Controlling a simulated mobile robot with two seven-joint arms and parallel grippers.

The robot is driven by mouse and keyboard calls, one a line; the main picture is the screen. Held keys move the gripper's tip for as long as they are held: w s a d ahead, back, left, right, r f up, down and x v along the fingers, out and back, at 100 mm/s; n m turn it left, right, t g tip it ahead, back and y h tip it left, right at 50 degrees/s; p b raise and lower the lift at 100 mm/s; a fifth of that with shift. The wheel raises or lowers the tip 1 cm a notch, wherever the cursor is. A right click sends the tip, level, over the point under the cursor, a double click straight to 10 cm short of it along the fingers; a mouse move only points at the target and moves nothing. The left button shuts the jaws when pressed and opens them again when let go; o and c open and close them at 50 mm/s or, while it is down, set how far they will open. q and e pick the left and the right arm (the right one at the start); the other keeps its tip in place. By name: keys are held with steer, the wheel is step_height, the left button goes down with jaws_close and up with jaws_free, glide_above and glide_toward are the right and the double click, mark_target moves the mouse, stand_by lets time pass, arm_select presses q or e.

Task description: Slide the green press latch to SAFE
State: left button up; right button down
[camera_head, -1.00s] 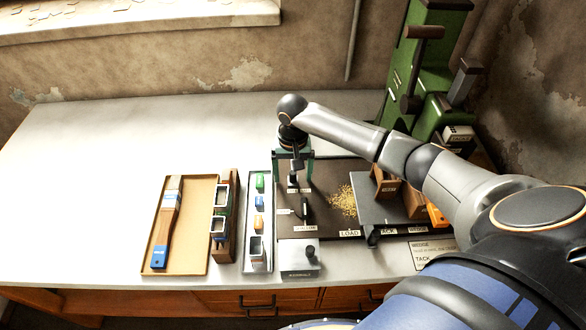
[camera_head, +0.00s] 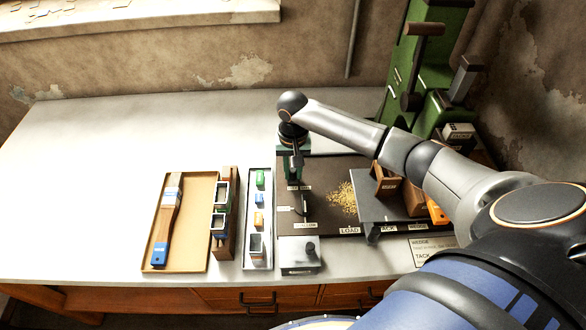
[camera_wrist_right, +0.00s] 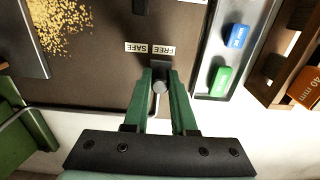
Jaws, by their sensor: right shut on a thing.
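In the right wrist view, the press latch shows as a small grey knob (camera_wrist_right: 160,87) on a dark stem, standing on the dark board. It is nearest the FREE label (camera_wrist_right: 164,49); the SAFE label (camera_wrist_right: 137,47) is left of that in this view. My right gripper (camera_wrist_right: 163,80) has its green fingers shut on the knob, one on each side. In the head view, my right gripper (camera_head: 294,172) points down at the board's back left, and the latch there is mostly hidden by it. My left gripper is not in view.
A green press (camera_head: 425,75) stands at the back right. Left of the board (camera_head: 320,175) are a narrow tray (camera_head: 259,222) of coloured blocks, a wooden rack (camera_head: 232,215) and a brush tray (camera_head: 195,255). The table's left side is clear.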

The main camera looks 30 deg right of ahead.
mark_target(304, 179)
steer(key=shift+d, duration=0.1)
steer(key=shift+s+d+p, duration=0.3)
steer(key=shift+s+d, duration=0.1)
steer(key=shift+d, duration=0.2)
steer(key=shift+s+d+p, duration=0.25)
steer(key=shift+s+d, duration=0.1)
steer(key=shift+d, duration=0.25)
steer(key=shift+c, duration=0.4)
jaws_free()
step_height(304, 179, up, 8)
stand_by(0.5)
